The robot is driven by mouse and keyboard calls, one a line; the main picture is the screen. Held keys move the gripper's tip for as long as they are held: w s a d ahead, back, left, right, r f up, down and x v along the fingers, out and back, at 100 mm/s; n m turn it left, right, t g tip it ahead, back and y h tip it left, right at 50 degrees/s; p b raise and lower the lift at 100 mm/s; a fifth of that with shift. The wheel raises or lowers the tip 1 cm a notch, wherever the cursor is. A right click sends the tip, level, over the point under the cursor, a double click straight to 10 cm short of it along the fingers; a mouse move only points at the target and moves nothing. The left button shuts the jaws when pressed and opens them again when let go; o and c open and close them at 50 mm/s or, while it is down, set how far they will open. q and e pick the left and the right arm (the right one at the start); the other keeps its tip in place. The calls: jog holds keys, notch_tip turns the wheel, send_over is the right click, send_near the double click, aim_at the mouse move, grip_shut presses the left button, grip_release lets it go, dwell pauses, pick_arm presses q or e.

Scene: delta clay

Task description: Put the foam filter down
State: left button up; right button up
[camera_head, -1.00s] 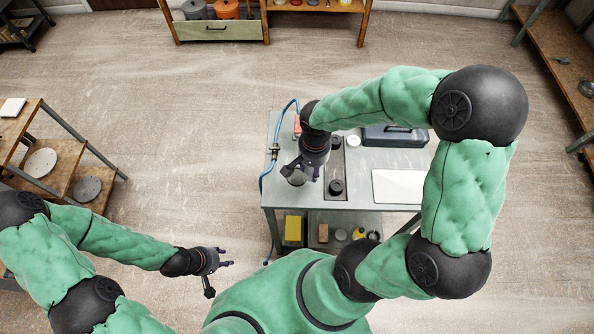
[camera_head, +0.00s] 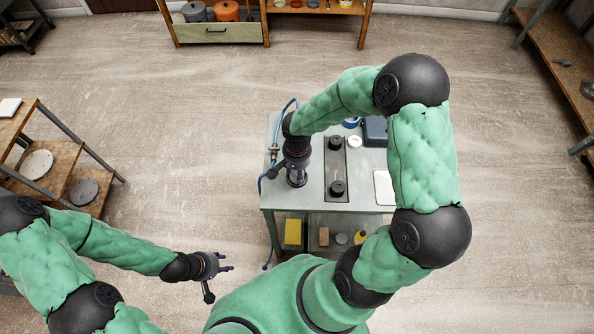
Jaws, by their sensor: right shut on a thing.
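My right gripper (camera_head: 297,170) is over the left front part of the grey workbench (camera_head: 300,202), pointing down, and it is shut on the foam filter. The filter is mostly hidden by the gripper and wrist, so I cannot tell whether it touches anything below. A dark round thing (camera_head: 297,182) shows just under the fingers. To its right a long dark tray (camera_head: 336,165) holds two black round pieces, one at the back (camera_head: 336,143) and one at the front (camera_head: 337,188). My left gripper (camera_head: 226,268) is open and empty, off the bench to the front left.
A blue hose (camera_head: 263,180) runs along the bench's left edge. A white round item (camera_head: 355,141), a dark case (camera_head: 375,131) and a pale flat panel (camera_head: 384,188) are on the right. The lower shelf holds a yellow block (camera_head: 293,232). Shelving (camera_head: 60,180) stands at the left.

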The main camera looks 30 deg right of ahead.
jog(key=o, duration=1)
jog(key=shift+c, duration=0.2)
jog(key=shift+r, duration=0.1)
notch_tip(320, 180, up, 12)
jog(key=p, duration=0.3)
